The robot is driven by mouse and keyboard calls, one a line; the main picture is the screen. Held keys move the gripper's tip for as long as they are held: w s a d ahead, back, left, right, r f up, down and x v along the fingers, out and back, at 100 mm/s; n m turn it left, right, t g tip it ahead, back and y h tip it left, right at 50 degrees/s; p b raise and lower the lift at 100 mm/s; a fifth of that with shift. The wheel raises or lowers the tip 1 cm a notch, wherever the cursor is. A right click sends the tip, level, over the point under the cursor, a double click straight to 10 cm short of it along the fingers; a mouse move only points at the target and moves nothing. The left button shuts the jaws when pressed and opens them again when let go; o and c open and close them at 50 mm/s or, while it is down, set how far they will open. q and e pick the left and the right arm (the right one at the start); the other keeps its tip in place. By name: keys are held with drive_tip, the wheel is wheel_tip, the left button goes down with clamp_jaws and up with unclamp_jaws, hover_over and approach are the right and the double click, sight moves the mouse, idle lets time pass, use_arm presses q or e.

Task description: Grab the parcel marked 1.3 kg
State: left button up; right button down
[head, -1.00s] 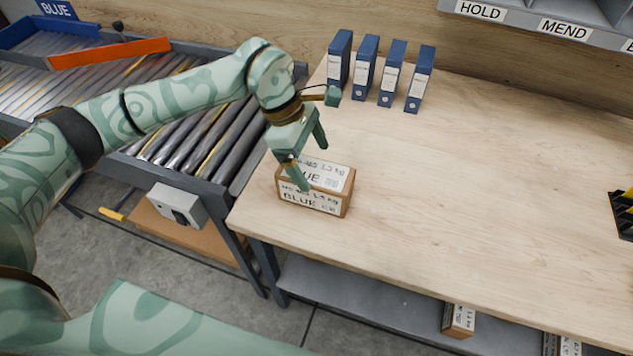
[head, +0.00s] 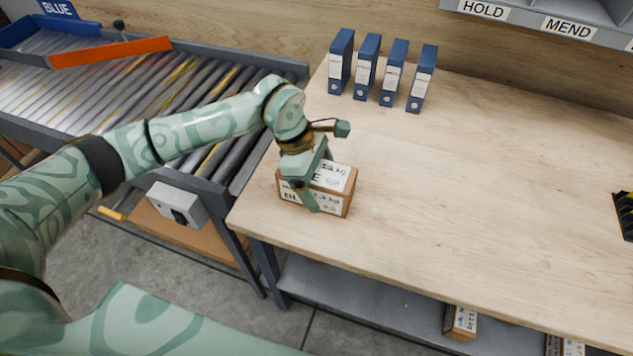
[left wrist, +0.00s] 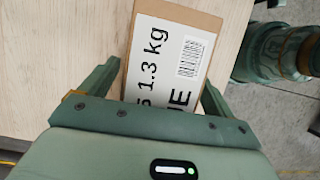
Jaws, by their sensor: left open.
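The parcel (head: 335,177) is a small brown carton with white labels, standing on the wooden table near its left front corner. In the left wrist view the parcel (left wrist: 190,14) shows a label reading 1.3 kg. My left gripper (head: 318,190) is over the parcel from above, with a finger down its front face. In the left wrist view the open fingers of my left gripper (left wrist: 160,85) lie on either side of the carton, and its near end is hidden by the gripper body. My right gripper is not seen.
Several blue binders (head: 380,72) stand at the back of the table (head: 480,190). A roller conveyor (head: 200,150) with an orange bar (head: 110,52) runs along the left. More cartons (head: 461,320) lie on the shelf below. The table's middle is clear.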

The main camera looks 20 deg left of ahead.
use_arm(q)
drive_tip(key=shift+f, duration=0.2)
idle(0.3)
drive_tip(key=c, duration=1.8)
drive_tip(key=shift+w+r, duration=0.1)
clamp_jaws()
